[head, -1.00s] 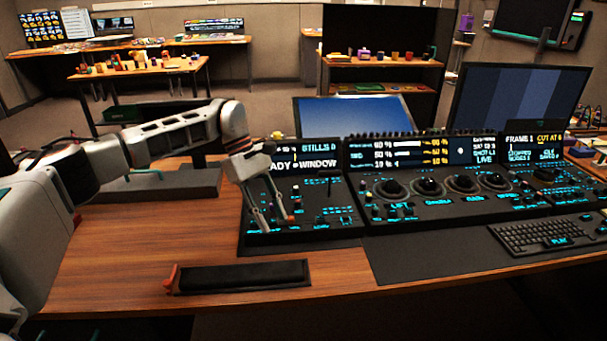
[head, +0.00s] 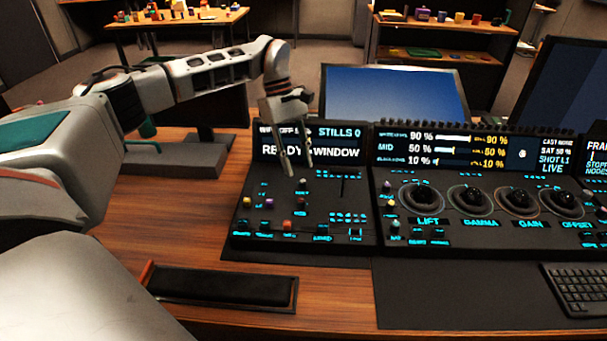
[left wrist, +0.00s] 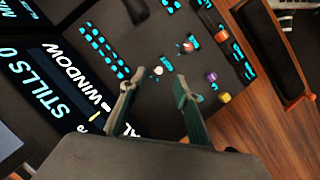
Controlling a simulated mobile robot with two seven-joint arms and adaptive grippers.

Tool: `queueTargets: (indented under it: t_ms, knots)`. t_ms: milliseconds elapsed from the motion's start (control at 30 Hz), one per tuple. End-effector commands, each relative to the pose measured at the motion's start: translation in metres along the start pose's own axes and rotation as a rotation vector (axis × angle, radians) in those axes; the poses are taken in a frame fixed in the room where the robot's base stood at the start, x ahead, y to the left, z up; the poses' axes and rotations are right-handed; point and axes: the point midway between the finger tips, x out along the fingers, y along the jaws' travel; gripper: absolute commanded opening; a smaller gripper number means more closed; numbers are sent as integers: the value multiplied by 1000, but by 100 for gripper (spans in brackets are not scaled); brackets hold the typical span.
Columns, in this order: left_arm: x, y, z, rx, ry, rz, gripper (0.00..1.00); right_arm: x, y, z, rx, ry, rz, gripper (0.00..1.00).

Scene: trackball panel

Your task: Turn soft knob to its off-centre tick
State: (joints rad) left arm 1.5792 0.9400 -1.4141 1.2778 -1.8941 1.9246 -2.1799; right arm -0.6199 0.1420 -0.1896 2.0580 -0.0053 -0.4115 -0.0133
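The left control panel (head: 335,205) carries small knobs: a yellow one (head: 247,202), a purple one (head: 269,203) and a red one (head: 301,203). A white-topped knob (left wrist: 158,71) shows in the left wrist view, between the lines of my fingers. The labels are too small to tell which knob is soft. My left gripper (head: 298,172) is above the back of this panel, in front of its screen, pointing down. Its fingers are apart and nothing is between them; they also show apart in the left wrist view (left wrist: 153,86). My right gripper is not in view.
A lit screen (head: 335,150) stands behind the panel. The trackball panel (head: 465,228) adjoins on the right, with a keyboard (head: 580,288) in front. A black padded rest (head: 222,288) lies on the wooden desk. Bare desk (head: 165,220) lies left of the panel.

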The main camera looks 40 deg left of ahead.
Motion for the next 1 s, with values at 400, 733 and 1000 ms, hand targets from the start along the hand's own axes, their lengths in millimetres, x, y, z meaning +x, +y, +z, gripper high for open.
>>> queueTargets:
  t_ms: [400, 733, 1000]
  knots:
    - [43, 0, 0, 1, -1, 0, 32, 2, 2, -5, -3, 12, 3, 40]
    - [44, 0, 1, 1, -1, 1, 11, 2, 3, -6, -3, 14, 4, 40]
    - [44, 0, 1, -1, 0, 2, 0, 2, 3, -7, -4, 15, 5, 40]
